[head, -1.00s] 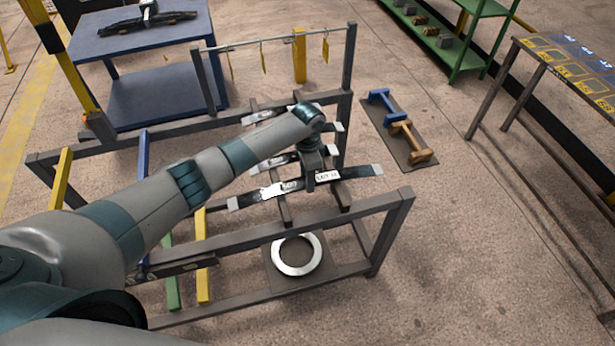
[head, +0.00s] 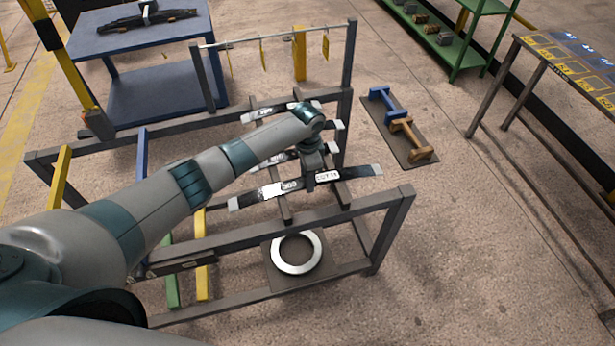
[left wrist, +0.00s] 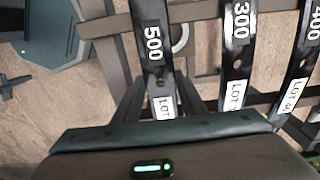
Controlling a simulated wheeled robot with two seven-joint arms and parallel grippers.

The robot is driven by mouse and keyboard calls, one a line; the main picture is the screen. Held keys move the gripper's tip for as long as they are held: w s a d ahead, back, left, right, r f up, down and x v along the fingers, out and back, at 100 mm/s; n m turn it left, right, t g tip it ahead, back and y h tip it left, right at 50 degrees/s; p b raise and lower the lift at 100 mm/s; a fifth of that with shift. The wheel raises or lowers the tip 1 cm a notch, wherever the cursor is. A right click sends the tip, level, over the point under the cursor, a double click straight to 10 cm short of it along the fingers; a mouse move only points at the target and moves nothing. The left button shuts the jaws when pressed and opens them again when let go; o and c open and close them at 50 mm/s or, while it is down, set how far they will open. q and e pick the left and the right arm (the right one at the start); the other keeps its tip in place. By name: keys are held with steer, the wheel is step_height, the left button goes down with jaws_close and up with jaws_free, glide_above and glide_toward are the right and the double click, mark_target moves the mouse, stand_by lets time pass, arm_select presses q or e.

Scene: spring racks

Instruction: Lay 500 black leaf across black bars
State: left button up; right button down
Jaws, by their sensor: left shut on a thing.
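The black leaf marked 500 (head: 262,193) is long and slightly curved, with light ends and a white LOT label. It lies crosswise over the two black bars (head: 285,210) on the right side of the rack; I cannot tell whether it touches them. My left gripper (head: 311,184) is shut on its middle from above. In the left wrist view the 500 leaf (left wrist: 151,35) runs down towards the jaws, whose tips are partly hidden. Leaves marked 300 (left wrist: 239,50) and 400 (left wrist: 304,65) lie beside it. My right gripper is not in view.
The grey rack frame (head: 330,221) has blue (head: 142,180), yellow (head: 60,180) and green (head: 172,287) bars at its left. A pale ring (head: 296,270) lies below. A blue table (head: 90,48) stands behind. A mat with blue and brown stands (head: 406,130) lies right.

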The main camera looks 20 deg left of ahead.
arm_select(q)
steer(key=o, duration=1.2)
steer(key=shift+r, duration=0.2)
steer(key=shift+o, duration=0.2)
steer(key=shift+s+f, duration=0.15)
steer(key=shift+f, duration=0.05)
step_height(320, 180, up, 18)
steer(key=b, duration=0.4)
steer(key=shift+f, duration=0.15)
